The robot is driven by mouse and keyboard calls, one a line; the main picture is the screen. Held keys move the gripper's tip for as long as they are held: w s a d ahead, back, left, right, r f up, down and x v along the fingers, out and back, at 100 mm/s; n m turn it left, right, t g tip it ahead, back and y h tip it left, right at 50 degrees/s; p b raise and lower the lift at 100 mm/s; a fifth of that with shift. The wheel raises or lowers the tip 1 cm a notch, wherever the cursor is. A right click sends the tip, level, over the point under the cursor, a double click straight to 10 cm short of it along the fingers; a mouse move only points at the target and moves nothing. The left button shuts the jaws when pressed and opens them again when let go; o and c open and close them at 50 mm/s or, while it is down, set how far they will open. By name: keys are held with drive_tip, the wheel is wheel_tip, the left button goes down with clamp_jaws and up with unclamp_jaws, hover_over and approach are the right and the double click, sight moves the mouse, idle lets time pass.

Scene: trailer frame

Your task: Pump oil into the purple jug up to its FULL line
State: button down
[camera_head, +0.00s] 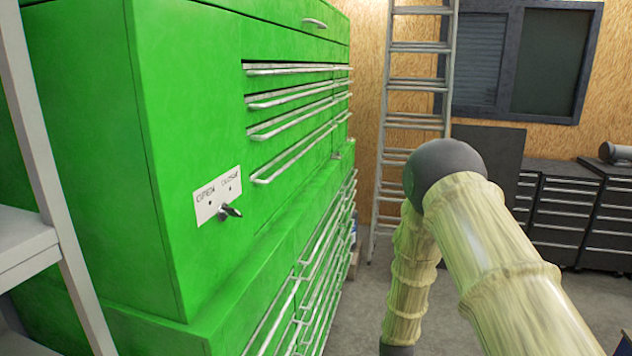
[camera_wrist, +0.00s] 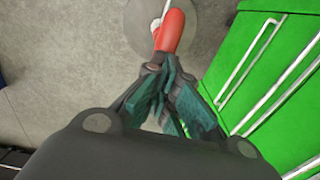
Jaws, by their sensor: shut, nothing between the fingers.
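My gripper (camera_wrist: 170,95) shows in the wrist view with its dark teal-padded fingers drawn together and nothing between them. Just beyond the fingertips, at the top of the wrist view, is a red rounded piece (camera_wrist: 172,32) with a pale thin rod or edge along it. I cannot tell what it is or whether the fingers touch it. A grey round shape (camera_wrist: 136,22) lies behind it, over the floor. I see no purple jug, FULL line or clear oil pump in either view. The head view shows my arm but not my gripper's fingers.
A green tool cabinet (camera_head: 195,110) with metal drawer handles fills the left; a small labelled switch plate (camera_head: 218,195) is on its end. A grey shelf (camera_head: 25,245) stands at far left. A ladder (camera_head: 415,75) leans at the back, dark cabinets (camera_head: 565,215) stand right. Concrete floor between is open.

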drive_tip(key=shift+s+f+b, duration=0.1)
drive_tip(key=shift+f+b, duration=1.5)
drive_tip(key=shift+f, duration=1.55)
drive_tip(key=shift+r+p, duration=3.55)
drive_tip(key=shift+r, duration=2.35)
drive_tip(key=shift+f, duration=0.1)
